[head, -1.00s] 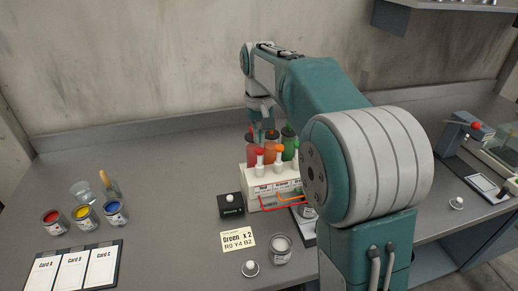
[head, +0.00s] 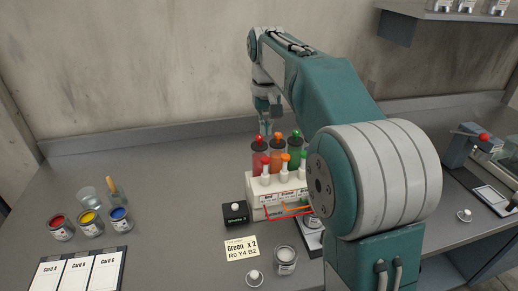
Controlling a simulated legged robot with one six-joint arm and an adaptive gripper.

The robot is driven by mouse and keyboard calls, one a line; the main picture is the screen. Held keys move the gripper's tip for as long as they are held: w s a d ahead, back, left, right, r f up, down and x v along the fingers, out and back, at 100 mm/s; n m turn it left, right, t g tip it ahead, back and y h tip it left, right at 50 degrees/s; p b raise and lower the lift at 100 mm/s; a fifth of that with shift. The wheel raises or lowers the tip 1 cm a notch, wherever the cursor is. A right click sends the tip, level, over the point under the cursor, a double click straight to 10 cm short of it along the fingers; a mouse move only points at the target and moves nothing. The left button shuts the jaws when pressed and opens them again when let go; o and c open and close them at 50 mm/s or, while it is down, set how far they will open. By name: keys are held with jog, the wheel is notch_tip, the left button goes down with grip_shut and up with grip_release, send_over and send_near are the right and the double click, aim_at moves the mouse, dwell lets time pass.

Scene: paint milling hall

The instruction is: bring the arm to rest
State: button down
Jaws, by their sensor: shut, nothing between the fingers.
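My gripper (head: 265,128) points down from my arm, just above the back of the dispenser rack. Its fingertips are small in the picture and it holds nothing that I can see. The white dispenser rack (head: 254,189) carries a red bottle (head: 259,158), an orange bottle (head: 277,155) and a green bottle (head: 296,151). The fingertips are close to the red bottle's top; I cannot tell whether they touch. My arm hides the bench to the right of the rack.
A small black box (head: 235,213), a "Green x 2" note (head: 241,248) and a glass jar (head: 286,260) lie in front. A shelf (head: 440,13) hangs upper right. The left back bench is clear.

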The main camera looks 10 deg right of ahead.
jog(key=s+t, duration=0.3)
jog(key=s, duration=1.1)
jog(key=s+f+t, duration=0.2)
jog(key=s+f, duration=0.5)
jog(key=s, duration=0.6)
jog(key=shift+s+f+t, duration=0.15)
jog(key=shift+s+t, duration=0.15)
jog(key=shift+s, duration=0.1)
dwell(0.5)
